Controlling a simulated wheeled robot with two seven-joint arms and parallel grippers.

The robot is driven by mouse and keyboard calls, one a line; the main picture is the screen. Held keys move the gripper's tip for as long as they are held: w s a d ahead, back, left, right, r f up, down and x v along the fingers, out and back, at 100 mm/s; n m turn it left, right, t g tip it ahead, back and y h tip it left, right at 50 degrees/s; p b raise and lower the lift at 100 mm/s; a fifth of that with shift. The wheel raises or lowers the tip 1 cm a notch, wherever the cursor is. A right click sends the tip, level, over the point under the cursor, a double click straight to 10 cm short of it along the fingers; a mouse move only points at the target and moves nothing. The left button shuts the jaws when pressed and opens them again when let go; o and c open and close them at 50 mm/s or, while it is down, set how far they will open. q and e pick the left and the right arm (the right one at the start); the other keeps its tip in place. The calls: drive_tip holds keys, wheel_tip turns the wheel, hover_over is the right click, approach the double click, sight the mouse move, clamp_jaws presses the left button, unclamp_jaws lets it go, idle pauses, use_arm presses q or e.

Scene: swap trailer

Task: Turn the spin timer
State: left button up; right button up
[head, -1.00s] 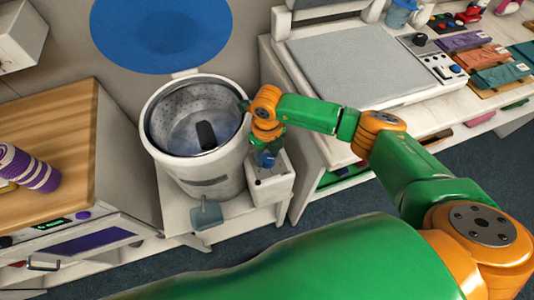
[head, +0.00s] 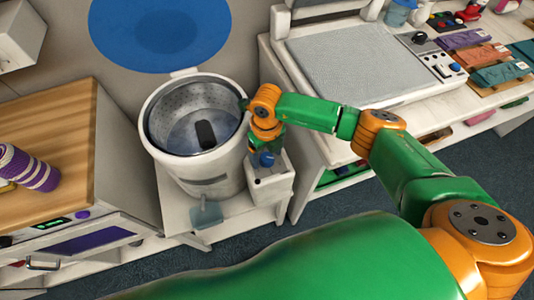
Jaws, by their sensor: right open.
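The spin timer looks to be the blue knob (head: 267,160) on top of the small white control box (head: 272,188) at the right of the white spin tub (head: 192,172). My right gripper (head: 264,150) points down over this box from my green and orange arm. It is open, right at the knob, and its fingers are small and partly hidden by the wrist. I cannot tell whether they touch the knob. My left gripper is not in view.
The tub is open, with a perforated metal drum (head: 170,112) and a dark bar inside. A blue round lid (head: 160,30) stands behind it. A wooden-topped cabinet (head: 50,130) is at left. A white counter (head: 350,65) with a grey panel is at right.

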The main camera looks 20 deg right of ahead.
sight(267, 157)
wheel_tip(267, 157, up, 7)
drive_tip(key=shift+f+b, duration=0.1)
drive_tip(key=shift+b, duration=0.35)
